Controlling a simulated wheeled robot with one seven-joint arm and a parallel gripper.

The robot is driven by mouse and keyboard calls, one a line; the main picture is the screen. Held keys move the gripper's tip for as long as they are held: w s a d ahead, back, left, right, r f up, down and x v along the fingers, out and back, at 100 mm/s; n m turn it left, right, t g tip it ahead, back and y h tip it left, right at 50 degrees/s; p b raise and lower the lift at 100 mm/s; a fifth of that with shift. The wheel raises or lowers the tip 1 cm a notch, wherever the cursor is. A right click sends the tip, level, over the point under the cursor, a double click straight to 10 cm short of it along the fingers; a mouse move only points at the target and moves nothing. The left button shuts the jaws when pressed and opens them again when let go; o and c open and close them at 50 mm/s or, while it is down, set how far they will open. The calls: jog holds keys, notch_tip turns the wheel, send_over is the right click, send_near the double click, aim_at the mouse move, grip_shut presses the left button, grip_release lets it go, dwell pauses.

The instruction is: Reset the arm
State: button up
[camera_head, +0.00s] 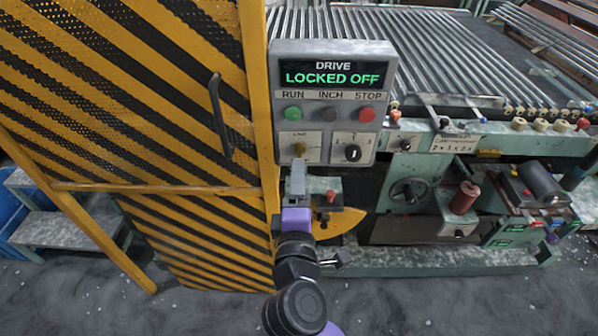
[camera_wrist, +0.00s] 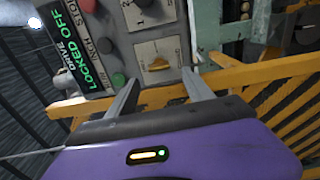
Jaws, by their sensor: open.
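My gripper (camera_head: 297,180) is raised in front of the lower left of a grey control box (camera_head: 283,75). In the wrist view my gripper (camera_wrist: 160,92) is open, with its two fingers apart and nothing between them. A yellow key-like knob (camera_head: 299,149) on the box sits just beyond the fingertips; it also shows in the wrist view (camera_wrist: 158,65). The fingers appear apart from the knob. The box display (camera_head: 332,74) reads "DRIVE LOCKED OFF".
Green (camera_head: 292,113), dark and red (camera_head: 366,115) buttons and a black selector (camera_head: 352,153) are on the box. A yellow-and-black striped guard door (camera_head: 130,90) stands at left. A machine with rollers (camera_head: 440,50) fills the right. Grey floor lies in front.

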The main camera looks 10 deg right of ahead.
jog(key=shift+s+a, duration=0.15)
jog(key=shift+s, duration=0.4)
jog(key=s+a+m+t+y, duration=0.1)
jog(key=s+a+m+y, duration=0.1)
jog(key=a+y, duration=0.25)
jog(key=s+d+f+m+y, duration=0.2)
jog(key=s+f+m+y, duration=0.1)
jog(key=s, duration=0.6)
jog(key=s+d+f+m+g+h, duration=0.1)
jog(key=s+d+m, duration=0.4)
jog(key=s, duration=0.8)
jog(key=s+d+f+m+g+h, duration=0.1)
jog(key=s+d+m, duration=0.4)
jog(key=s, duration=0.9)
jog(key=shift+d+f+g+h, duration=0.15)
jog(key=shift+d+g+h, duration=0.3)
jog(key=shift+d+g, duration=0.55)
